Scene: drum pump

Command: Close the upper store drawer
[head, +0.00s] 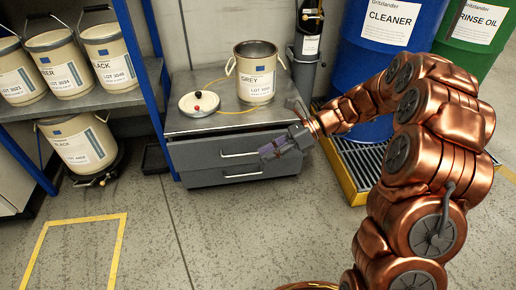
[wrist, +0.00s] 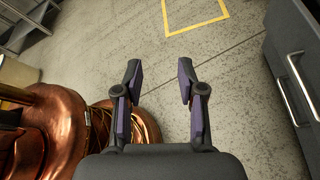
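A grey metal cabinet (head: 187,123) has two stacked drawers. The upper drawer (head: 200,155) has a pale bar handle and its front seems to stand out a little; how far I cannot tell. The lower drawer (head: 205,179) has a similar handle below it. My gripper (head: 268,151) is in front of the right part of the drawers in the head view and hides some of the fronts. In the wrist view my gripper (wrist: 158,80) is open, with nothing between its fingers, above the floor. The drawer fronts (wrist: 298,60) show at the right edge there, apart from the fingers.
A GREY paint bucket (head: 256,80) and a round lid (head: 199,103) sit on the cabinet top. A blue-posted shelf (head: 140,80) with buckets stands left. Blue and green drums (head: 385,70) stand right, on a yellow-edged grate (head: 350,185). Floor in front is clear.

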